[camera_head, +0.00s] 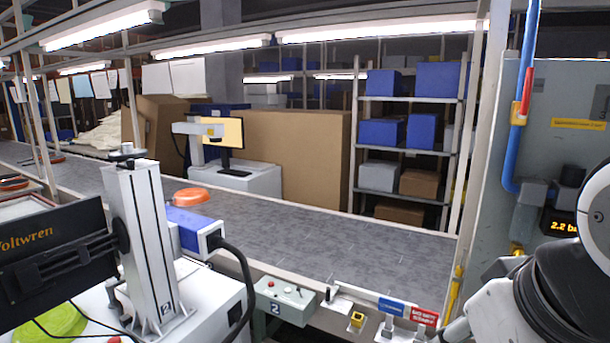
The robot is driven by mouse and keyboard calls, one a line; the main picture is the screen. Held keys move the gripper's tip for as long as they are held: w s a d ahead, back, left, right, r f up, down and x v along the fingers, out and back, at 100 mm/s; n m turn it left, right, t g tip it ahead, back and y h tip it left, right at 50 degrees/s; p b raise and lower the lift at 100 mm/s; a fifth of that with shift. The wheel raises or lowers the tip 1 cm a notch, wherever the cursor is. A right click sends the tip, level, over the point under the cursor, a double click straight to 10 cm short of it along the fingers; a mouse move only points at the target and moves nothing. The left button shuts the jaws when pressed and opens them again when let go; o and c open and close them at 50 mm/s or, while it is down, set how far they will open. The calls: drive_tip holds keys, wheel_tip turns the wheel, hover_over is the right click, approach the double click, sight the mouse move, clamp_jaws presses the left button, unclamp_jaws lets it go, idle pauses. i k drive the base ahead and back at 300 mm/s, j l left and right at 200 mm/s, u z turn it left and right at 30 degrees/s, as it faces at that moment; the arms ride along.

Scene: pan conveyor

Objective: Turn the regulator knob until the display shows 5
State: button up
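A small black display (562,226) with orange digits is on the grey panel at the right. It reads about "2.2 ba", with its right end cut off by my arm. A grey regulator body (528,215) is just left of the display, at the lower end of a blue pipe. I cannot clearly make out its knob; part of this area is close to or behind my arm. My arm's black and white links fill the lower right corner. My gripper and its fingers do not show.
The blue pipe (513,160) runs down the panel (565,90), with a red and yellow valve (521,105) on it. A grey conveyor (330,235) crosses the middle, carrying an orange pan (191,196). A control box (284,300) is at its front edge; a marking machine (140,245) stands left.

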sight(571, 175)
drive_tip(key=z, duration=0.95)
